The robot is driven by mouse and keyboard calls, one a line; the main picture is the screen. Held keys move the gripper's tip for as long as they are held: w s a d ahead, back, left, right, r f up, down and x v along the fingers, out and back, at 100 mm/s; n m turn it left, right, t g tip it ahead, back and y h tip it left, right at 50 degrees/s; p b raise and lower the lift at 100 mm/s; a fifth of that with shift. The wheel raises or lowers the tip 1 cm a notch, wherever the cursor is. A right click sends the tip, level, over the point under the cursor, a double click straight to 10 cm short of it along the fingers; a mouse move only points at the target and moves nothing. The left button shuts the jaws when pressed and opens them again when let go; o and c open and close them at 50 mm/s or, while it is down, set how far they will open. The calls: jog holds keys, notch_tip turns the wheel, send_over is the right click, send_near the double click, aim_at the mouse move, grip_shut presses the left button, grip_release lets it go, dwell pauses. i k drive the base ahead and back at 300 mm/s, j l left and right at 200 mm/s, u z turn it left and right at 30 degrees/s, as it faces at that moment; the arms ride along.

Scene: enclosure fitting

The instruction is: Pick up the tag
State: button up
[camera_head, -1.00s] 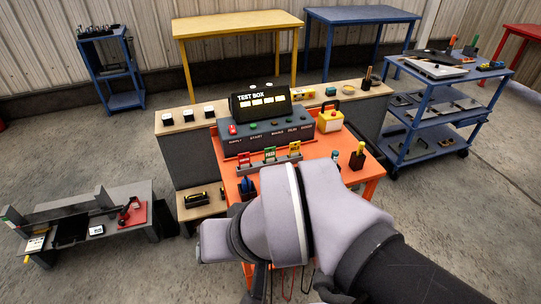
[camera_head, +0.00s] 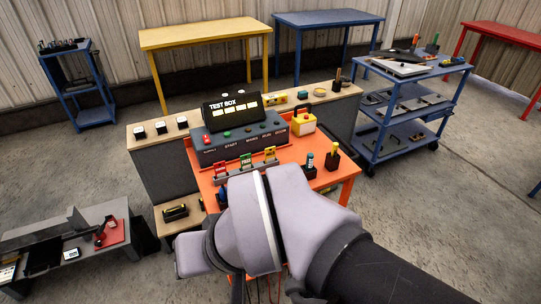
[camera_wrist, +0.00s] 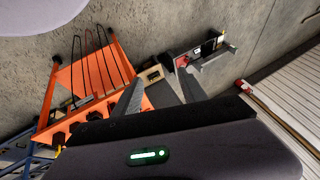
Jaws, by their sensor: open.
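Three small tags stand in a row on a rack (camera_head: 246,171) at the front of the orange bench (camera_head: 345,172): a red tag (camera_head: 221,170), a green tag (camera_head: 246,160) and an orange-red tag (camera_head: 270,153). Their lettering is too small to read surely, and I cannot tell which one the task means. My arm covers the near part of the bench below them, and my gripper is mostly hidden behind it in the head view. In the wrist view my gripper (camera_wrist: 160,92) is open, its two grey fingers apart with nothing between them. No tag shows clearly there.
A dark test box (camera_head: 232,110) stands behind the tags. A yellow box (camera_head: 304,124) and small holders (camera_head: 332,161) sit to the right. A low grey bench (camera_head: 90,262) is at left, a blue cart (camera_head: 400,130) at right.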

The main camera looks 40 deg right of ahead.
aim_at(246, 160)
jog(key=i+l, duration=0.15)
jog(key=l, duration=0.2)
jog(key=i+l, duration=0.1)
jog(key=l, duration=0.2)
jog(key=i+l, duration=0.15)
jog(key=l, duration=0.2)
jog(key=i+l, duration=0.15)
jog(key=l, duration=0.2)
jog(key=i+l, duration=0.1)
jog(key=l, duration=0.2)
jog(key=u, duration=0.05)
